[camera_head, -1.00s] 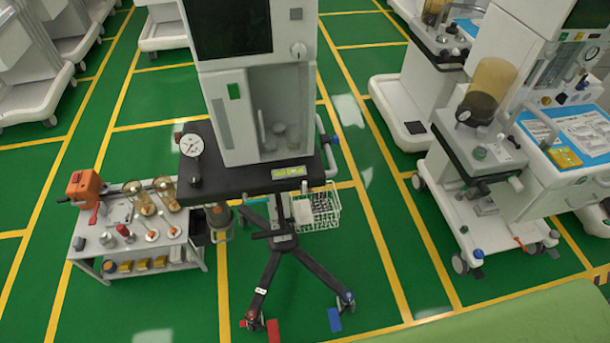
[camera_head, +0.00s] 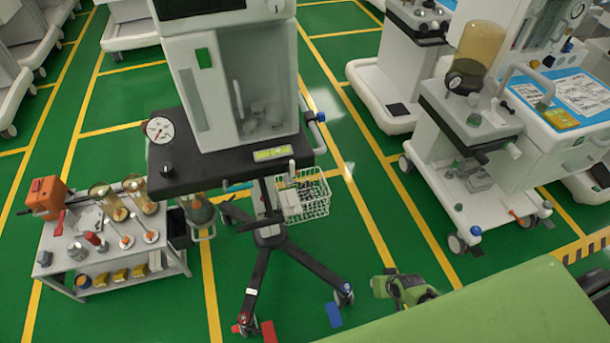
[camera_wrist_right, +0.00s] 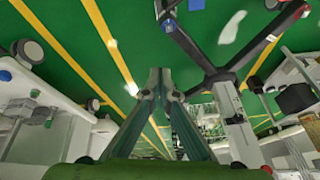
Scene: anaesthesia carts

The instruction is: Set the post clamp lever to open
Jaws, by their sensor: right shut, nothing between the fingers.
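The wheeled stand with a dark top (camera_head: 235,165) and a central post (camera_head: 265,195) is in the middle of the head view. A dark clamp-like piece with a bar (camera_head: 260,222) sits on the post below the top. A small pale upright handle (camera_head: 291,168) shows by the basket; I cannot tell which part is the clamp lever or how it is set. My right gripper (camera_head: 384,286) is to the right of the stand's legs, apart from the post. In the right wrist view it (camera_wrist_right: 158,76) is shut and empty, with the post (camera_wrist_right: 236,125) to its right. My left gripper is not in view.
A white wire basket (camera_head: 303,197) hangs beside the post. A small grey cart (camera_head: 110,285) with an orange device and jars stands at left. Another anaesthesia cart (camera_head: 470,125) is at right. Green floor is clear between the stand and that cart.

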